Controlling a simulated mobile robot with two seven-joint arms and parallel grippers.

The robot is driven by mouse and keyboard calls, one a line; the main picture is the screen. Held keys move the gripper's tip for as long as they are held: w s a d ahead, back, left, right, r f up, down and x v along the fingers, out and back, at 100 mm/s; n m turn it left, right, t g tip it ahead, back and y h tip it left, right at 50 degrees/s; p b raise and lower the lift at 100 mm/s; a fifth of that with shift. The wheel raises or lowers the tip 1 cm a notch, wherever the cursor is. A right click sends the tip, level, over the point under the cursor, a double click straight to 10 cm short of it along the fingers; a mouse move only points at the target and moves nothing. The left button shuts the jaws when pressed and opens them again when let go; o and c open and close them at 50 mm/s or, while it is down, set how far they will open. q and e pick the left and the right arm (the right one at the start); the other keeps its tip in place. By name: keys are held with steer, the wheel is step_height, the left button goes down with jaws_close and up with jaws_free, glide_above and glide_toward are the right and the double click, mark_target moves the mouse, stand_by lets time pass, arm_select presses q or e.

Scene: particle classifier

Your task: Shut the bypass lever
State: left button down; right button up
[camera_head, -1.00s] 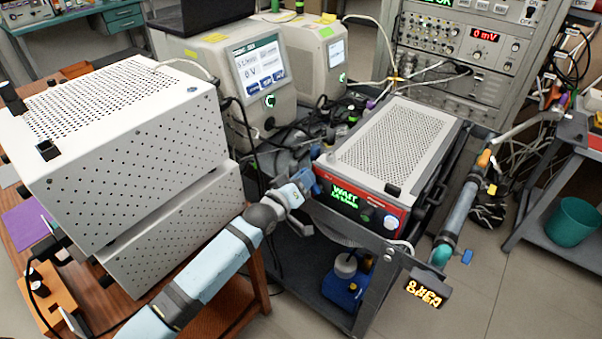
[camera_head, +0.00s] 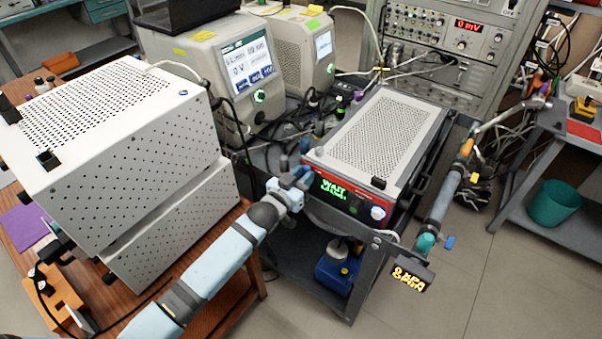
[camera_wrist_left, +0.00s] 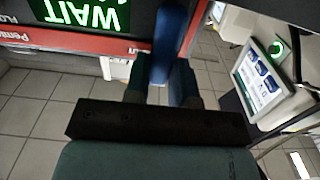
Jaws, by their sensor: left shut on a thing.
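A blue lever (camera_wrist_left: 168,45), which I take to be the bypass lever, stands between the fingers in the left wrist view. In the head view its blue parts (camera_head: 302,171) show beside the left front corner of the red-fronted instrument. My left gripper (camera_head: 296,179) is shut on this lever, its arm coming in from the lower left. I cannot tell the lever's exact angle. My right gripper is not in view.
The red-fronted instrument (camera_head: 384,135) with a green "WAIT" display sits on a dark cart, close to the gripper. A pipe with a teal end (camera_head: 426,242) and a small yellow-lit display (camera_head: 411,279) are at its right. Two stacked perforated white boxes (camera_head: 160,165) stand at left.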

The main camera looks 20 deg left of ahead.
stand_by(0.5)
arm_select(q)
steer(key=c, duration=1.2)
jaws_free()
steer(key=shift+c, duration=0.2)
steer(key=v, duration=1.3)
steer(key=shift+s, duration=0.4)
steer(key=shift+r, duration=0.1)
steer(key=s+f+g+y+p, duration=0.1)
steer(key=s+g+p, duration=0.2)
steer(key=s, duration=0.7)
steer(key=s+f+n+g+y+p, duration=0.1)
steer(key=s+f+g+y+p, duration=0.1)
steer(key=s+p, duration=0.5)
steer(key=s+g, duration=0.1)
steer(key=s, duration=0.1)
steer(key=shift+s+d+f, duration=0.3)
steer(key=shift+s, duration=0.1)
